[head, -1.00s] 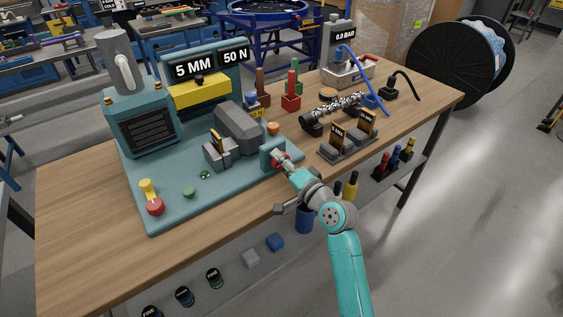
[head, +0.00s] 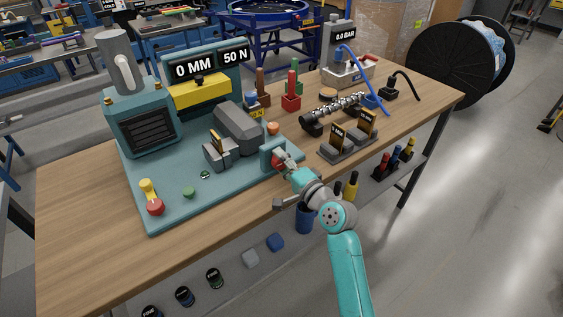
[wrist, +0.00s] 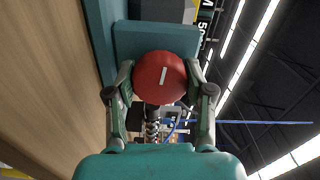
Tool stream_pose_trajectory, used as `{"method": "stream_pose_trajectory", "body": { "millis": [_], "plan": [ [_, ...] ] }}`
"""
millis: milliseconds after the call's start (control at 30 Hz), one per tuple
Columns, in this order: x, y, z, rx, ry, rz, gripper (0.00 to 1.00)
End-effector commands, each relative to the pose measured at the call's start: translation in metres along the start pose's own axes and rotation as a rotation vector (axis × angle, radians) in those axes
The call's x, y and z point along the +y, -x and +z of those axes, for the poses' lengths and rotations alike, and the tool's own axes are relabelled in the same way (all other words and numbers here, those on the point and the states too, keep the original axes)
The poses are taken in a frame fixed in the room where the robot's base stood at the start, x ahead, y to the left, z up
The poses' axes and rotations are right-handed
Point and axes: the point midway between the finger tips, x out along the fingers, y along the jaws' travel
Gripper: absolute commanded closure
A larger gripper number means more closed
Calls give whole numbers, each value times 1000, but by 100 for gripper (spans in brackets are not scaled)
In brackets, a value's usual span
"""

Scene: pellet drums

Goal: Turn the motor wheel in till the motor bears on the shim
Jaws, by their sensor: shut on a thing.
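The motor wheel is a red knob (wrist: 160,77) with a white mark, on a teal bracket (head: 268,156) at the right end of the teal base plate. My gripper (wrist: 160,85) is shut on the wheel, one finger on each side. In the head view my gripper (head: 284,164) covers most of the wheel. The grey motor (head: 238,127) lies on the plate behind the bracket. A grey block with a gold-edged black shim (head: 217,143) stands to its left. The display (head: 209,67) reads 0 MM and 50 N. Contact between motor and shim is too small to tell.
A rack with two black-and-gold shims (head: 349,141) and a dark screw shaft (head: 335,112) stand right of the bracket. The wooden bench front (head: 100,252) is clear.

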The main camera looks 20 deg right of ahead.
Motion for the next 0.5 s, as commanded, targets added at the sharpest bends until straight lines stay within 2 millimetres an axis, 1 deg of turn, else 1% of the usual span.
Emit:
{"method": "stream_pose_trajectory", "body": {
  "millis": [33,67,100,133,400,500],
  "plan": [
    [1,0,-1,2,1,1,45],
    [0,0,-1,2,1,1,37],
    [0,0,-1,2,1,1,27],
    [0,0,-1,2,1,1,22],
    [0,0,0,1,1,0,22],
    [1,3,0,1,1,1,22]
  ]
}}
